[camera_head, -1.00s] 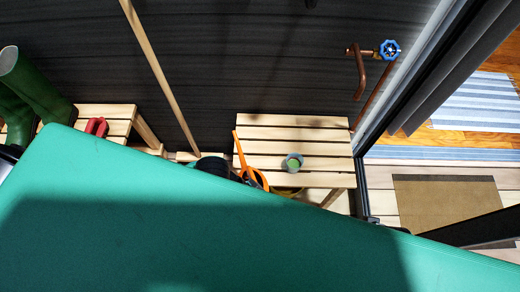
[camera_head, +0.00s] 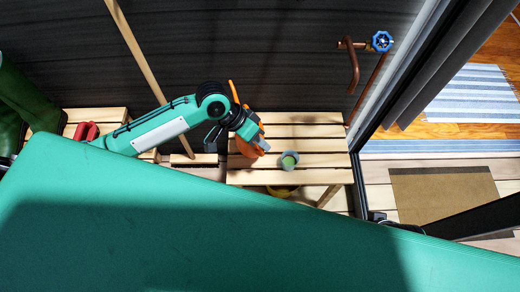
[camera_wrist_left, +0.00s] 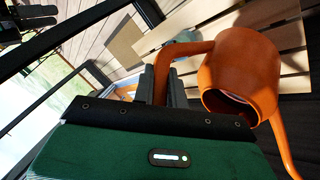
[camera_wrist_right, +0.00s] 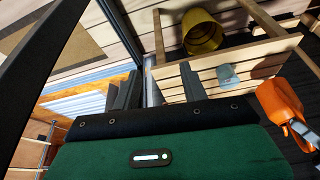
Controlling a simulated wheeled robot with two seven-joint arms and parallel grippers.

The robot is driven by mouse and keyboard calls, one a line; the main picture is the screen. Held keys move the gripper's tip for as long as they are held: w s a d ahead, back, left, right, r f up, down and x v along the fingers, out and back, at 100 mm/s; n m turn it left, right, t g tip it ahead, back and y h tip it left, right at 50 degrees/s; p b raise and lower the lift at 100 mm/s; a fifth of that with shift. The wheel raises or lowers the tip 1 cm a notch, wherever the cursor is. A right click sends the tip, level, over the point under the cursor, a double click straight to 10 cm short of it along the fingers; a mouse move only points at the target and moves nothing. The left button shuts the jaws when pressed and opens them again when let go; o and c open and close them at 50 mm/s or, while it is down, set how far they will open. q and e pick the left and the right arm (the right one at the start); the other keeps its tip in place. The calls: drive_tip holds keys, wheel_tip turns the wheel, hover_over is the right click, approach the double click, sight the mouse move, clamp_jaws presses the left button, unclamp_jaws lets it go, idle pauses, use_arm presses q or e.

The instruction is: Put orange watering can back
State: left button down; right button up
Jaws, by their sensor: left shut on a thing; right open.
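The orange watering can (camera_head: 246,149) is at the left side of a slatted wooden bench (camera_head: 300,146). My left gripper (camera_head: 258,142) is shut on its handle; the left wrist view shows the handle (camera_wrist_left: 172,72) between the fingers (camera_wrist_left: 163,85) and the tilted can body (camera_wrist_left: 240,72) to the right. I cannot tell whether the can touches the slats. The can also shows in the right wrist view (camera_wrist_right: 279,103). My right gripper (camera_wrist_right: 132,95) is open and empty, and is hidden in the head view.
A small grey pot with a green top (camera_head: 288,160) stands on the bench near the can. A yellow pot (camera_head: 281,191) is under the bench. A wooden pole (camera_head: 150,75) leans at the wall. Copper pipes with a blue valve (camera_head: 382,41) are at the right.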

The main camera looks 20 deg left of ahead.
sight(244, 148)
use_arm(q)
drive_tip(key=shift+w+f, duration=0.2)
drive_tip(key=shift+f, duration=0.6)
drive_tip(key=shift+f+b, duration=0.3)
wheel_tip(244, 148, down, 4)
drive_tip(key=shift+r+b, duration=0.1)
drive_tip(key=shift+b, duration=0.4)
drive_tip(key=shift+w+a+f, duration=0.1)
drive_tip(key=shift+w+f, duration=0.1)
drive_tip(key=shift+f, duration=0.25)
use_arm(e)
drive_tip(key=shift+w+a+r+t+y, duration=0.2)
drive_tip(key=shift+w+a+t, duration=0.2)
drive_tip(key=shift+a, duration=0.15)
drive_tip(key=shift+w+a+r+t+y, duration=0.1)
drive_tip(key=shift+w+a+t+y, duration=0.15)
drive_tip(key=shift+a+t, duration=0.2)
use_arm(q)
drive_tip(key=c, duration=1.4)
unclamp_jaws()
drive_tip(key=shift+f, duration=0.1)
